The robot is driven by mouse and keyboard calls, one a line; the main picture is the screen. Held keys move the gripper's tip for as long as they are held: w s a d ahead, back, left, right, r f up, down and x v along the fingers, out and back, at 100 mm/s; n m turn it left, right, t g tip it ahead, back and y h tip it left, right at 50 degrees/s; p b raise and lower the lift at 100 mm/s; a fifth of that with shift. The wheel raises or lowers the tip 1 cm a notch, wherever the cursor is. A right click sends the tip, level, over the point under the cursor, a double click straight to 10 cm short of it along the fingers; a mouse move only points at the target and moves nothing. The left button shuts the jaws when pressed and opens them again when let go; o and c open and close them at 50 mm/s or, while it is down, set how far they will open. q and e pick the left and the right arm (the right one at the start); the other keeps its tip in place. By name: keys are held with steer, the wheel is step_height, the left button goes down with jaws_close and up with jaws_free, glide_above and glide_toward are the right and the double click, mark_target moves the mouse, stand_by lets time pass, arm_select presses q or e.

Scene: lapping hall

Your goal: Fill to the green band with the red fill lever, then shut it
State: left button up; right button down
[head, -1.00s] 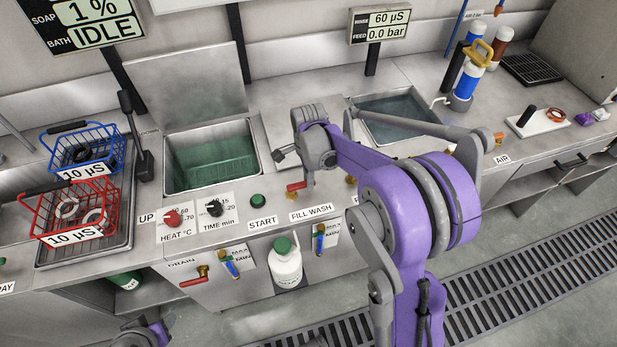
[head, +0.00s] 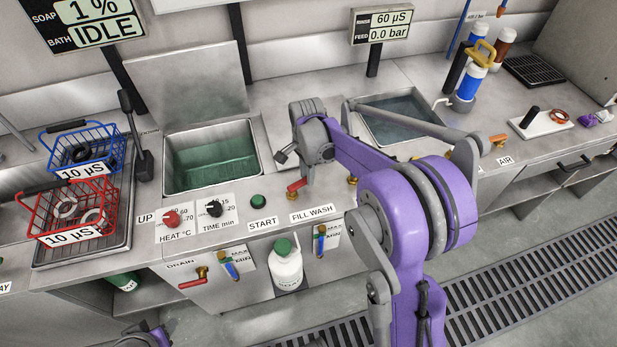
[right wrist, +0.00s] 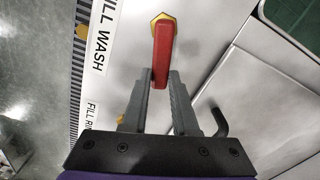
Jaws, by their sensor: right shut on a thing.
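The red fill lever (head: 297,185) is on the counter by the FILL WASH label (head: 312,214). In the right wrist view the red lever (right wrist: 163,55) runs from a yellow hub down between the fingers. My right gripper (right wrist: 160,82) is shut on its end; in the head view it (head: 303,172) is partly hidden by its own wrist. The wash tank (head: 168,180) holds greenish liquid. Two level gauges with MAX and MIN labels are on the front panel, a left one (head: 229,266) and a right one (head: 321,240). Their green bands are too small to tell. My left gripper is out of view.
A blue basket (head: 85,150) and a red basket (head: 72,210) stand left of the tank. A red drain lever (head: 193,284) is low on the front. A white soap bottle (head: 286,268) stands below the counter. The display (head: 108,30) reads BATH IDLE. A second tank (head: 395,125) is behind my arm.

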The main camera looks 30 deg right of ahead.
steer(key=c, duration=0.7)
jaws_free()
steer(key=shift+r, duration=0.1)
step_height(320, 180, up, 11)
steer(key=shift+f+p, duration=0.2)
steer(key=shift+p, duration=0.15)
